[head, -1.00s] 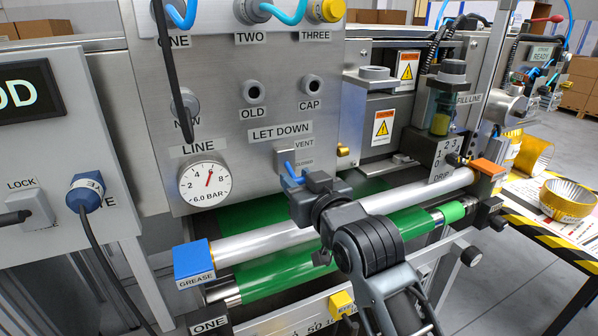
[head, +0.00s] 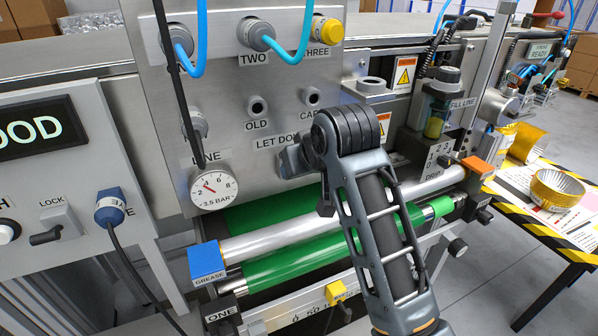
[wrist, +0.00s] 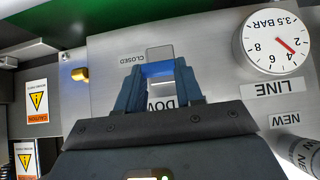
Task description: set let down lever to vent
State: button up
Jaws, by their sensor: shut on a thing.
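The let down lever (wrist: 158,69) is a blue bar in the wrist view, which looks at the panel upside down. My gripper (wrist: 157,74) is shut on it, one dark blue finger on each side. The CLOSED label (wrist: 139,58) shows beside the lever's grey plate (wrist: 160,52). The VENT label is hidden, so I cannot tell exactly where the lever points. In the head view my arm covers the lever and part of the LET DOWN label (head: 276,142).
The green roller (head: 300,262) and silver roller (head: 270,240) lie below the panel. The OLD port (head: 257,106) and CAP port (head: 312,96) are above the lever. A yellow knob (wrist: 80,74) sticks out near it. A black cable (head: 170,80) hangs left.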

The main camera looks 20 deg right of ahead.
jog(key=shift+w+r+g, duration=0.25)
jog(key=shift+r+g, duration=0.15)
jog(key=shift+g, duration=0.3)
jog(key=o, duration=1)
jog(key=shift+o, duration=0.2)
jog(key=shift+r, duration=0.1)
jog(key=v, duration=0.7)
jog(key=shift+r+b, duration=0.25)
jog(key=shift+b, duration=0.2)
jog(key=shift+s, duration=0.15)
